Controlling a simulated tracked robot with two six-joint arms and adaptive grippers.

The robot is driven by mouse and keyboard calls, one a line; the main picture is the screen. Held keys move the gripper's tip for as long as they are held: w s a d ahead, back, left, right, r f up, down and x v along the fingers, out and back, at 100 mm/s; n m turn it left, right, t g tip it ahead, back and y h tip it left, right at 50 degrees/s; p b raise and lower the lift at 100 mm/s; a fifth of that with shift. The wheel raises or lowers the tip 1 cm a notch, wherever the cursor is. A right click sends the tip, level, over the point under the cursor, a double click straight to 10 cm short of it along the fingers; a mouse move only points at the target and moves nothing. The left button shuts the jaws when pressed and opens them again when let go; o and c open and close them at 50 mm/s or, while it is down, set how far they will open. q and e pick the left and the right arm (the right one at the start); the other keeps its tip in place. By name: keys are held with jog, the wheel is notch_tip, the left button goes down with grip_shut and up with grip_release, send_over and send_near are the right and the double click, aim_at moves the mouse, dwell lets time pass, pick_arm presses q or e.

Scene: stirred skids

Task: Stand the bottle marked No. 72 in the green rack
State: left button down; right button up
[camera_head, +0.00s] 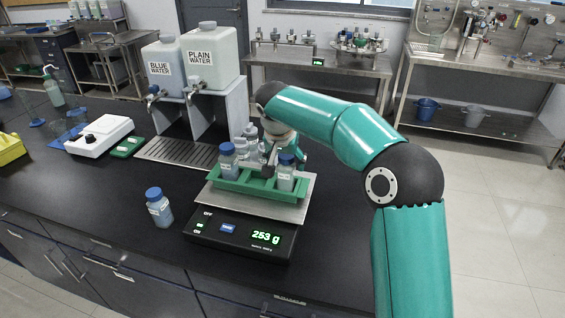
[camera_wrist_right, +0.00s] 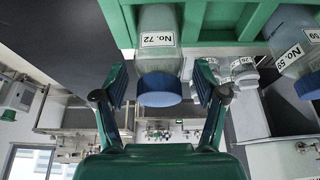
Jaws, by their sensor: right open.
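The bottle marked No. 72 (camera_wrist_right: 158,50) is clear with a blue cap and stands in the green rack (camera_wrist_right: 205,22). In the head view it appears to be the bottle (camera_head: 286,174) at the rack's right end; its label is too small to read there. My right gripper (camera_wrist_right: 160,88) is open, with one finger on each side of the blue cap and visible gaps between. In the head view the right gripper (camera_head: 284,154) is at that bottle's top, partly hidden by its own wrist. The rack (camera_head: 243,188) rests on the scale's plate. My left gripper is not in view.
A bottle marked 59 (camera_wrist_right: 294,45) stands at the rack's other end. The scale (camera_head: 240,235) reads 253 g. Another blue-capped bottle (camera_head: 159,208) stands on the bench left of it. Blue and plain water tanks (camera_head: 213,57) stand behind. A white device (camera_head: 99,135) is further left.

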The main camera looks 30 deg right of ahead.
jog(key=v, duration=1.2)
dwell(0.3)
